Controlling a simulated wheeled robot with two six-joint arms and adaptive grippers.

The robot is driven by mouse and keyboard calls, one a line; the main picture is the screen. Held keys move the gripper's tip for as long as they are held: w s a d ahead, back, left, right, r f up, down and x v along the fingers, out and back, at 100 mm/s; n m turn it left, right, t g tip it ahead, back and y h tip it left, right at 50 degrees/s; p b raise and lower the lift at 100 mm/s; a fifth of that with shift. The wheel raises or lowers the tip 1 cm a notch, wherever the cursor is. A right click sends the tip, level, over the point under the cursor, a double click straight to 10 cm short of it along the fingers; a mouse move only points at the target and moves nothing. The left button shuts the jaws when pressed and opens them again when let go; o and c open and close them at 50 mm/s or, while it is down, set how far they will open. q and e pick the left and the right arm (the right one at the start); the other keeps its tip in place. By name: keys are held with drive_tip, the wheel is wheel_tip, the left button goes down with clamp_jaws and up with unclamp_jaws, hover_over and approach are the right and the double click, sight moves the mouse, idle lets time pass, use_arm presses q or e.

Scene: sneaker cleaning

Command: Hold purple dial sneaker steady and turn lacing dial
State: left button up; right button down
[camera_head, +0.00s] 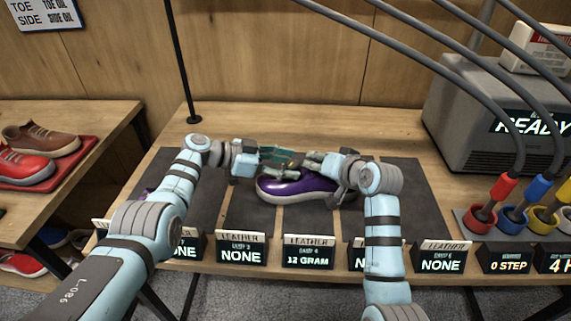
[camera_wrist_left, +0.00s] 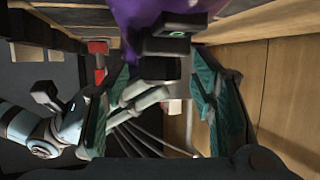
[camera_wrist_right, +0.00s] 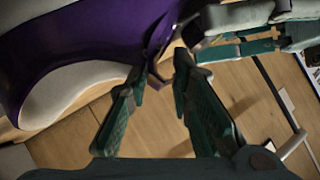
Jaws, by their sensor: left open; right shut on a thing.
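The purple sneaker (camera_head: 297,187) with a white sole lies on a dark mat in the middle of the table in the head view. It fills the upper left of the right wrist view (camera_wrist_right: 75,50). My right gripper (camera_head: 308,162) is over the shoe, shut on a thin dark purple part of it; its fingers (camera_wrist_right: 155,85) show in the right wrist view. My left gripper (camera_head: 283,157) is open just above the sneaker's upper. In the left wrist view, purple (camera_wrist_left: 165,12) shows at the top behind a dark block I cannot identify. The lacing dial is not clearly visible.
Small display signs (camera_head: 308,255) line the table's front edge. A grey machine (camera_head: 470,110) and coloured plugs (camera_head: 483,212) stand at the right. A side table at the left holds a red shoe (camera_head: 22,168) and a brown shoe (camera_head: 42,140). The table behind the mats is clear.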

use_arm(q)
drive_tip(key=c, duration=1.1)
drive_tip(key=shift+f+n+t+y, duration=0.2)
drive_tip(key=shift+n+t+y, duration=0.1)
drive_tip(key=shift+n+t, duration=0.15)
drive_tip(key=shift+c, duration=0.2)
drive_tip(key=n+t, duration=0.1)
drive_tip(key=n+t+y, duration=0.1)
drive_tip(key=shift+s+d+n+t, duration=0.2)
drive_tip(key=shift+s+n+t, duration=0.05)
drive_tip(key=shift+s+t, duration=0.1)
drive_tip(key=shift+r+n+t+y, duration=0.1)
drive_tip(key=shift+n+t+y, duration=0.5)
drive_tip(key=o, duration=1.1)
drive_tip(key=shift+o, duration=0.2)
drive_tip(key=v, duration=1.2)
